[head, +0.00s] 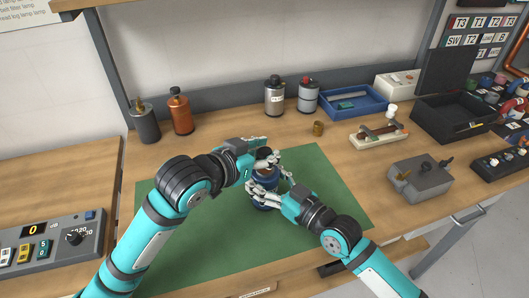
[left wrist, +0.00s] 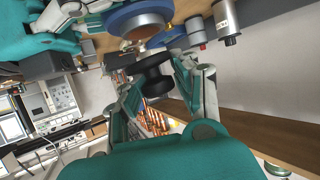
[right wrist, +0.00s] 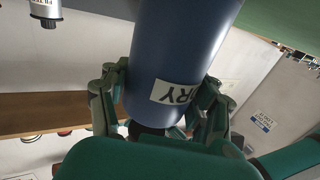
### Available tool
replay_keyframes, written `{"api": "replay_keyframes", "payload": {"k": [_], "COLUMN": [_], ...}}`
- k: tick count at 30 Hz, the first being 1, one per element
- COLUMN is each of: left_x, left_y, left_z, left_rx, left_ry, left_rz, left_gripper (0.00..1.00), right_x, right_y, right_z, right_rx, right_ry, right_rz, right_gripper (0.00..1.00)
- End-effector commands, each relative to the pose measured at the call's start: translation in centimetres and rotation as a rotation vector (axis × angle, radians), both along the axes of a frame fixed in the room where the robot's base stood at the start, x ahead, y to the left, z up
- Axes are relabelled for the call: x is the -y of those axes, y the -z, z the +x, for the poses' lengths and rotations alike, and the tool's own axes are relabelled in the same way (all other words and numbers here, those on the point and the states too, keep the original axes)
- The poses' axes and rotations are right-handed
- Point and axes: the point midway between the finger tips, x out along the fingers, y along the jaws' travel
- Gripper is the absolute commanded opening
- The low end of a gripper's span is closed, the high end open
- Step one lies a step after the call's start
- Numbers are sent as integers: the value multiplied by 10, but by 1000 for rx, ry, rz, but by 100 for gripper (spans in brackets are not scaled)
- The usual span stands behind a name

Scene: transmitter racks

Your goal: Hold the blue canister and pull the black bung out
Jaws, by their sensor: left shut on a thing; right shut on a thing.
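The blue canister (head: 267,199) stands over the green mat (head: 165,235), upright or nearly so. My right gripper (head: 264,191) is shut around its body from the right. In the right wrist view the blue canister (right wrist: 178,55) fills the space between the fingers, its white label upside down. My left gripper (head: 270,160) is above the canister, shut on the black bung (head: 264,153). In the left wrist view the bung (left wrist: 153,75) is a black spool shape between the fingers. The canister's blue top (left wrist: 125,22) shows beyond it, and the bung looks apart from it.
Behind stand a grey bottle (head: 145,122), an orange bottle (head: 180,112), two metal canisters (head: 275,97) and a blue tray (head: 365,108). A small brass cylinder (head: 318,128) and a grey box (head: 420,181) are to the right. The mat's left part is clear.

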Motion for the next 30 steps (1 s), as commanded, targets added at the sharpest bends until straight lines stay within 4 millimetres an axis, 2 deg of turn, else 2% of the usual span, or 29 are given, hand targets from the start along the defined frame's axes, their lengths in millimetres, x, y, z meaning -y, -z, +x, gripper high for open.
{"api": "replay_keyframes", "payload": {"k": [5,13,22,23,28,30], "left_x": [0,0,0,0,0,0], "left_y": [-4,-36,-40,-40,-40,-40], "left_z": [0,0,0,0,0,0], "left_rx": [2,4,-1,-1,0,0], "left_ry": [0,0,0,0,0,0], "left_rz": [-1,-2,-1,-1,0,0], "left_gripper": [0,0,0,0,0,0], "right_x": [0,0,0,0,0,0], "right_y": [0,0,0,0,0,0], "right_z": [0,0,0,0,0,0], "right_rx": [0,0,0,0,0,0], "right_ry": [0,0,0,0,0,0], "right_rz": [0,0,0,0,0,0], "right_gripper": [3,3,3,65,87,90]}}
